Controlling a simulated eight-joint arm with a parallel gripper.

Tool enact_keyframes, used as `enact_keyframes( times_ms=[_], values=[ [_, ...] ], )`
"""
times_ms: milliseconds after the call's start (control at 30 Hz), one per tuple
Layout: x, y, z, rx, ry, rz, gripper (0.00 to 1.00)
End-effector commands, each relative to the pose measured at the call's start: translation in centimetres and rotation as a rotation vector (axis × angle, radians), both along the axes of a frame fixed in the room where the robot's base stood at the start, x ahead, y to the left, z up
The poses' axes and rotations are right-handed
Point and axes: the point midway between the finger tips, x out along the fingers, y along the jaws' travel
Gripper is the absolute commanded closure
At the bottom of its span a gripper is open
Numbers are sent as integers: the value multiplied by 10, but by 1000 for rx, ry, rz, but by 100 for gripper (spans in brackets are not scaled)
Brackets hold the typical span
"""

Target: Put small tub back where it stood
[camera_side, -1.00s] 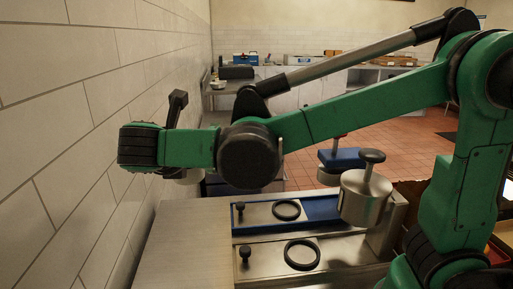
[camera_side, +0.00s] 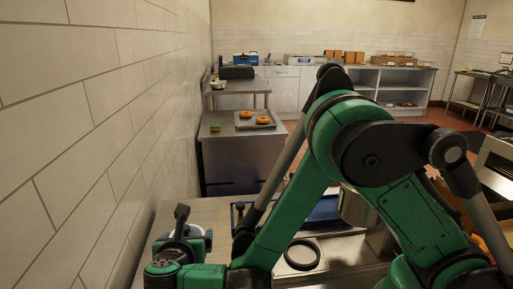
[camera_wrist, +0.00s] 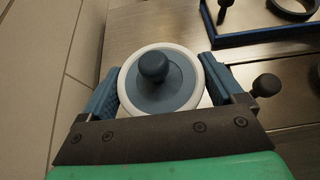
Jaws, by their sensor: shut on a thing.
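The small tub (camera_wrist: 196,62) is white and round, with a blue-grey lid and a ball knob on top. My gripper (camera_wrist: 160,84) is shut on it, with one blue finger on each side of its rim in the wrist view. In the side view my gripper (camera_side: 182,240) is low over the left part of the steel counter (camera_side: 205,213), near the tiled wall. Only a pale sliver of the tub shows there, behind my wrist. I cannot tell whether its base touches the counter.
A blue-edged tray (camera_wrist: 262,35) with a black ring (camera_wrist: 293,8) lies to the upper right in the wrist view. A black knob (camera_wrist: 266,85) stands just right of my gripper. The tiled wall (camera_wrist: 38,60) is close on the left. A steel pot (camera_side: 354,206) is partly hidden behind my arm.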

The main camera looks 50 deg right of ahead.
Motion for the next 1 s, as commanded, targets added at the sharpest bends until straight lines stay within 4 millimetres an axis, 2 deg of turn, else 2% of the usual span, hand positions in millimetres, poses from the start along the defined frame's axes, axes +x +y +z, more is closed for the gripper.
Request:
enact_keyframes(
  times_ms=[367, 800, 833, 867, 1000],
  values=[
    [0, 0, -39, 0, 0, 0, 69],
    [0, 0, -44, 0, 0, 0, 69],
    [0, 0, -44, 0, 0, 0, 4],
    [0, 0, -44, 0, 0, 0, 0],
    [0, 0, -44, 0, 0, 0, 0]
  ],
)
